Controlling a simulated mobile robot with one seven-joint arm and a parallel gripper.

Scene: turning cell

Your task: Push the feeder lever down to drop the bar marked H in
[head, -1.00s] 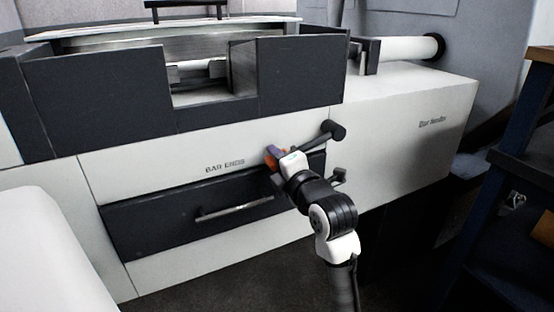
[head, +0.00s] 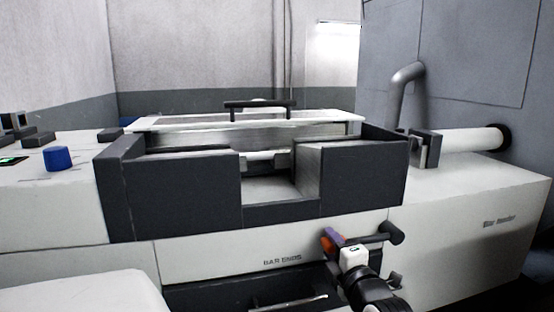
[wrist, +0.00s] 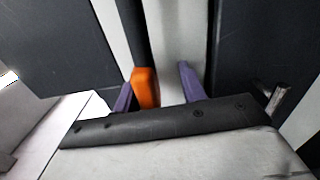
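The feeder lever (head: 370,238) is a black bar with a rounded black end on the front of the white machine, right of the "BAR ENDS" label. In the wrist view a black shaft ends in an orange tip (wrist: 145,88), which appears to be the lever's grip. My gripper (head: 332,240) is at that end. Its purple fingers (wrist: 156,88) stand apart, one on each side of the orange tip. The tip is close to the left finger, with a gap to the right one. A pale bar (head: 470,142) lies at the back right; no H mark is readable.
A dark drawer (head: 215,295) with a metal handle is below the lever. Dark guards (head: 190,190) surround an open bay above it. A blue knob (head: 57,158) is at the left. The white "Bar feeder" housing (head: 470,235) is to the right.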

